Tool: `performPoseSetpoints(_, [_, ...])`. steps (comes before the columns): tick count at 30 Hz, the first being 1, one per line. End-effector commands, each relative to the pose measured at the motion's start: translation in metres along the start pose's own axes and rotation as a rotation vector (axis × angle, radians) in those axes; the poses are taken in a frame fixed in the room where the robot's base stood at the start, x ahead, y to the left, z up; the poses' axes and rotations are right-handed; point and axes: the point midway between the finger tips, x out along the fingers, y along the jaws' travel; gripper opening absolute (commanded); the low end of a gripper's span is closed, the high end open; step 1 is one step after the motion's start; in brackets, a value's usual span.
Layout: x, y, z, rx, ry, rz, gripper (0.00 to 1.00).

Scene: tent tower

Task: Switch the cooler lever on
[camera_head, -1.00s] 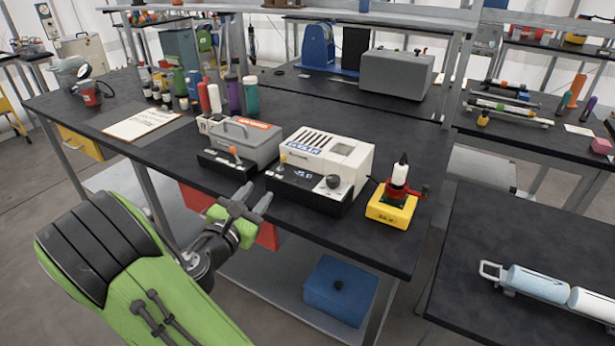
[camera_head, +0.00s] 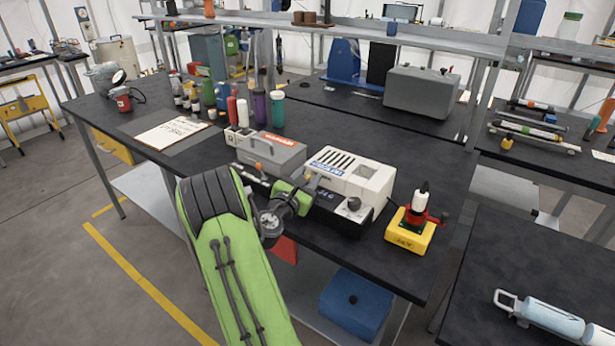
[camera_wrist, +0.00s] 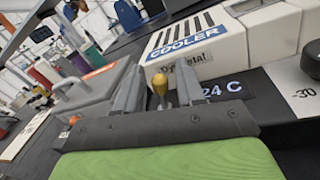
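The cooler (camera_head: 376,181) is a white box with a vented top and a blue COOLER label, standing on the dark bench. Its black front panel (camera_head: 338,216) carries a display that reads 24 C in the wrist view. The cooler lever (camera_wrist: 160,84) has a yellow knob. It stands between the two fingers of my gripper (camera_wrist: 158,88), with gaps visible on both sides, so the fingers are open around it. In the head view my gripper (camera_head: 303,188) is at the panel's left end and largely covers the lever.
A grey box (camera_head: 271,153) with an orange-knobbed lever (camera_head: 259,167) stands just left of the cooler. A black knob (camera_head: 354,203) is on the panel's right. A yellow-based device (camera_head: 411,229) stands further right. Bottles (camera_head: 260,107) stand behind on the left.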

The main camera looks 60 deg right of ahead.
Motion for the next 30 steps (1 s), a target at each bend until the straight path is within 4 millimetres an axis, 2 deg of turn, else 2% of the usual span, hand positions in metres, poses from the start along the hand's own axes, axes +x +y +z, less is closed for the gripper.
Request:
performPoseSetpoints(7, [0.0011,-0.0001,-0.0003,0.0,0.0,0.0,0.37])
performPoseSetpoints(14, [0.0008,0.0,-0.0002,0.0,0.0,0.0,0.01])
performPoseSetpoints(15, [0.0008,0.0,-0.0002,0.0,0.0,0.0,0.0])
performPoseSetpoints(19, [0.0005,-0.0004,-0.0009,0.011,-0.002,0.001,0.0])
performPoseSetpoints(25, [-0.0004,-0.0069,-0.0034,0.154,-0.028,0.008,0.0])
performPoseSetpoints(30, [-0.0005,-0.008,-0.0012,0.189,-0.031,0.008,0.0])
